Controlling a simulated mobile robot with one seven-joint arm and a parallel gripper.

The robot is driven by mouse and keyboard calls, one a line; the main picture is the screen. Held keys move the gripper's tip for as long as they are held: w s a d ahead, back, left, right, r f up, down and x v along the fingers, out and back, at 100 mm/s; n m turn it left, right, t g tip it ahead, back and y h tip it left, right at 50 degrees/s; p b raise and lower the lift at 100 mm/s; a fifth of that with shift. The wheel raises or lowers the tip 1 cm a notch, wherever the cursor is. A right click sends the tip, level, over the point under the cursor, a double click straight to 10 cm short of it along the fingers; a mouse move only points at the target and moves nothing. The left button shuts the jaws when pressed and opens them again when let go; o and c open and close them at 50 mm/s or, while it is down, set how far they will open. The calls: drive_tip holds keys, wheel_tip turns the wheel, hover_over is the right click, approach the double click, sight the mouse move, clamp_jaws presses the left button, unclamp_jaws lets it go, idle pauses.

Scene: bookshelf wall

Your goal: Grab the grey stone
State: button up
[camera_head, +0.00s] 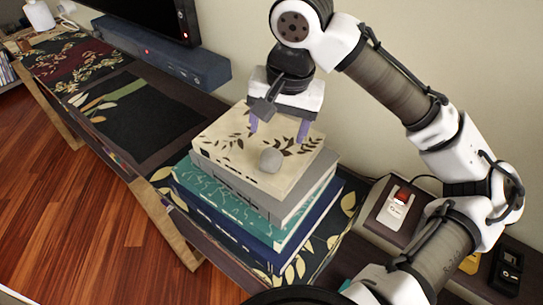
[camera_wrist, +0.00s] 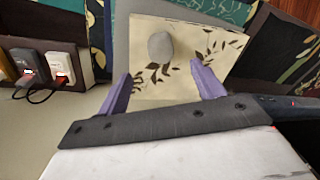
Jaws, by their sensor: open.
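The grey stone (camera_head: 270,160) is small and rounded and lies on the cream, leaf-patterned top book (camera_head: 225,141) of a stack. In the wrist view the stone (camera_wrist: 161,46) lies beyond the fingertips, left of the middle between them. My gripper (camera_head: 279,128) is above the back part of the top book, with its two purple fingers spread apart and nothing between them. The fingers also show in the wrist view (camera_wrist: 162,80). In the head view the stone is in front of the gripper, apart from both fingers.
The stack holds several books, with a teal book (camera_head: 235,198) and a blue book (camera_head: 225,220) lower down. A dark soundbar (camera_head: 165,52) and a screen (camera_head: 150,15) stand at the back left. Chargers (camera_head: 397,207) sit right of the stack. A pale wall rises behind.

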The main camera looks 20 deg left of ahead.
sight(272, 156)
drive_tip(key=f, duration=0.3)
drive_tip(key=a+f, duration=0.1)
drive_tip(key=f, duration=0.2)
drive_tip(key=w+f, duration=0.1)
drive_tip(key=f, duration=0.2)
drive_tip(key=shift+a+f+p, duration=0.15)
drive_tip(key=shift+f+p, duration=0.15)
drive_tip(key=c, duration=1.2)
